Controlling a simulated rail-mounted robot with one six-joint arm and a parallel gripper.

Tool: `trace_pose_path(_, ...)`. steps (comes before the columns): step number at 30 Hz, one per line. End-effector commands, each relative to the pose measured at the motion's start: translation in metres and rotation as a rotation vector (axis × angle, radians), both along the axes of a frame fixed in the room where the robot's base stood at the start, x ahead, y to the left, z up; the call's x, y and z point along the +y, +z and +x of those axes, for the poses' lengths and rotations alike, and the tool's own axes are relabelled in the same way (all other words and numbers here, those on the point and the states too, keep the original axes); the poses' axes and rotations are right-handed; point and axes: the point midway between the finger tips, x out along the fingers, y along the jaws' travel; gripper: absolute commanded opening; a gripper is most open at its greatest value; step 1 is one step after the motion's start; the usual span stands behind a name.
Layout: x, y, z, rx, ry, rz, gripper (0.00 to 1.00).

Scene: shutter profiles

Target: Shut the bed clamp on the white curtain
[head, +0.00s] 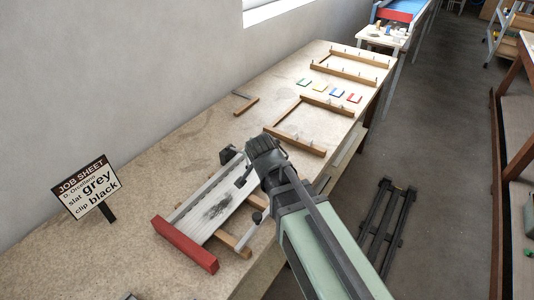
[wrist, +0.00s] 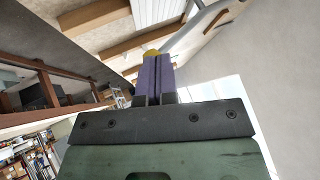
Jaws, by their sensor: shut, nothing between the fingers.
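The white slatted curtain (head: 195,216) lies on the bench on wooden supports, with a red bar (head: 185,246) across its near end and a dark smudge on its surface. A grey lever with a dark round knob (head: 257,217) stands at its right side; it looks like part of the bed clamp, but I cannot tell how far it is closed. My gripper is by the curtain's far right part; my arm hides its fingers in the head view. In the wrist view my gripper (wrist: 152,58) is shut and empty, its purple fingers together. White slats (wrist: 155,12) show beyond it.
A job sheet sign (head: 87,187) stands at the left, reading slat grey, clip black. Wooden frames (head: 300,138) and several coloured pieces (head: 320,87) lie farther along the bench. A wall borders the left; a dark rack (head: 385,220) stands on the floor at the right.

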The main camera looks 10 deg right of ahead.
Motion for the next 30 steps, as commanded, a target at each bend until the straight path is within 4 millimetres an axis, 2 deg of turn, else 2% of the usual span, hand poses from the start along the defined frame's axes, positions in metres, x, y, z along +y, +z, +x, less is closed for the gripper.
trace_pose_path(1,-0.003,-0.009,0.0,-0.003,-0.002,-0.002,0.0)
trace_pose_path(3,-0.004,-0.013,-0.001,-0.003,-0.002,-0.002,0.0)
trace_pose_path(12,-0.007,-0.021,-0.004,0.0,-0.003,-0.002,0.0)
trace_pose_path(26,-0.008,-0.022,-0.004,0.003,-0.005,-0.002,0.0)
trace_pose_path(30,-0.009,-0.012,-0.009,0.002,-0.005,-0.003,0.0)
